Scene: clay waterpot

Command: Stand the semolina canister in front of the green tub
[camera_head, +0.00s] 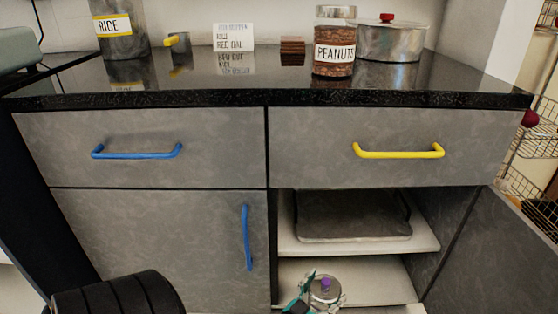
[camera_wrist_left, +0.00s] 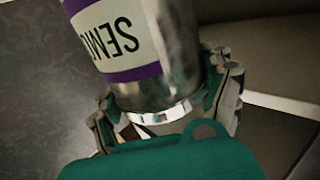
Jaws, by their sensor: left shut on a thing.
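The semolina canister is a metal canister with a cream and purple label (camera_wrist_left: 115,45), shown upside down in the left wrist view. In the head view its lid with a purple knob (camera_head: 325,284) shows at the bottom, by the open cabinet's lower shelf. My left gripper (camera_head: 318,291) is shut around the canister, and its fingers (camera_wrist_left: 172,98) press on both sides in the wrist view. I cannot tell if the canister touches the shelf. I cannot make out the green tub for certain. My right gripper is out of view.
The upper shelf (camera_head: 300,246) holds a dark grey flat thing (camera_head: 352,215). The cabinet door (camera_head: 500,245) stands open at the right. On the black counter (camera_head: 235,97) are a rice canister (camera_head: 122,45), a peanuts jar (camera_head: 335,75) and a pot (camera_head: 392,42).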

